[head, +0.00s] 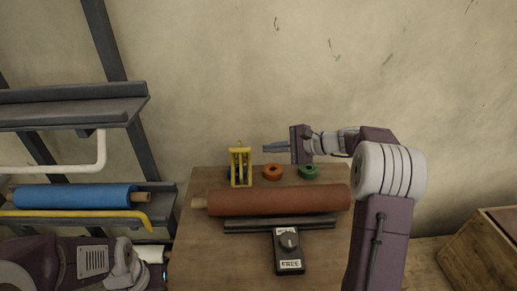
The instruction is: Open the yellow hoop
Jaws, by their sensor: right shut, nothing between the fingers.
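The yellow hoop (80,213) is a long thin bar at the left rack. It runs across the front of the shelf that holds a blue roll (75,197), just below the roll, and its right end bends downward. My right gripper (265,148) is shut and empty, held above the back of the table and pointing left, well to the right of the hoop. My left arm lies at the lower left below the hoop; its fingers do not show.
A white hoop (60,168) hangs above the blue roll. The wooden table (205,260) bears a brown roll (280,200), a yellow stand (240,168), an orange ring (272,172), a green ring (308,171) and a dial box marked FREE (288,255). A wooden crate (480,250) stands at right.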

